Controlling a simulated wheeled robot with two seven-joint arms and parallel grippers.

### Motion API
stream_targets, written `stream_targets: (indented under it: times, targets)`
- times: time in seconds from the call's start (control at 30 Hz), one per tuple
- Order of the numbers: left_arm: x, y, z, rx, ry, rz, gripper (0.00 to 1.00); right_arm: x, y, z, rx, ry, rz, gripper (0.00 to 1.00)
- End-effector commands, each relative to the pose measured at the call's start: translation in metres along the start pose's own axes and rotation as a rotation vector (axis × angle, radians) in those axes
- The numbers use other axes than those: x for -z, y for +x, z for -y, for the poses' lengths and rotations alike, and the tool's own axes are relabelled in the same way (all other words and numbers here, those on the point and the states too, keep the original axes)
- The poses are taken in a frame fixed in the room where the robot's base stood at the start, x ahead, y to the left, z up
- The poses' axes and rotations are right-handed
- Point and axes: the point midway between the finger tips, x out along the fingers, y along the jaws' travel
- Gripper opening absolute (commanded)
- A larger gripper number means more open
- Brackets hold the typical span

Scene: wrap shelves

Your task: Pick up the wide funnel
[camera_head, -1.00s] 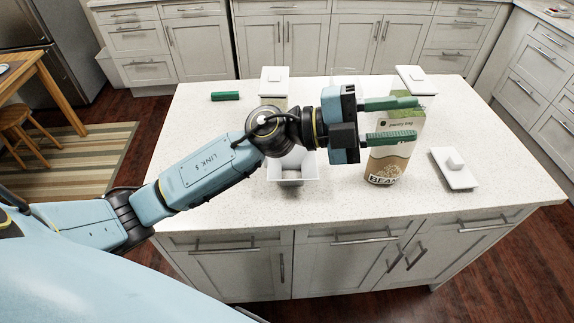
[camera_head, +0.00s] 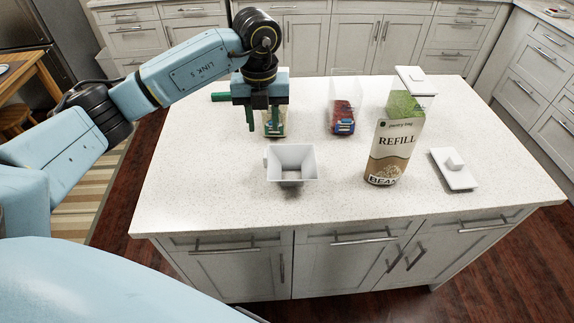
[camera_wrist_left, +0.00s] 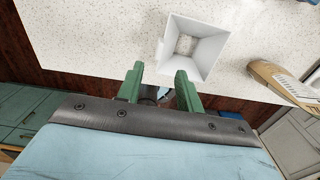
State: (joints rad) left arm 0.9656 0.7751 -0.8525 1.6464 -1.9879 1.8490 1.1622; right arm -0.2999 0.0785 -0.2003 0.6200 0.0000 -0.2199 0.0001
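The wide funnel (camera_head: 292,163) is a white, square, flared funnel standing on the speckled counter, wide mouth up, with a small tab on its left side. My left gripper (camera_head: 263,128) points down above the counter, behind and slightly left of the funnel. Its two green fingers are apart with nothing held between them. In the left wrist view, the funnel (camera_wrist_left: 195,45) lies just beyond the fingertips, nearer the right finger, and the gripper (camera_wrist_left: 158,72) is open. My right gripper is not in view.
A tall refill bag of beans (camera_head: 393,150) stands right of the funnel. A white lid with a knob (camera_head: 453,168) lies farther right. A clear container with red contents (camera_head: 342,118) stands behind, and another container is partly hidden by my left gripper. The front counter is clear.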

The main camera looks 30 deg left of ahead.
Motion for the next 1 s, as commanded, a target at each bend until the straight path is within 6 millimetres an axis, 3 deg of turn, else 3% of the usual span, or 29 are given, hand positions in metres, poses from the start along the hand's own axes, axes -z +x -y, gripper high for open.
stream_targets:
  times: [0.2,0.47,0.7,1.0]
  targets:
    - [0.001,0.039,0.0,0.0,0.001,-0.004,0.36,0.001,-0.003,0.0,0.0,0.0,0.0,0.52]
    - [0.002,0.059,0.0,0.002,0.004,-0.003,0.36,0.001,-0.007,-0.001,-0.001,0.0,0.0,0.52]
    - [0.004,0.094,0.0,0.003,0.004,-0.004,0.36,0.002,-0.013,-0.001,-0.001,0.0,0.0,0.52]
    - [0.003,0.103,0.0,0.003,0.004,-0.001,0.36,0.001,-0.013,-0.001,-0.002,0.0,0.0,0.52]
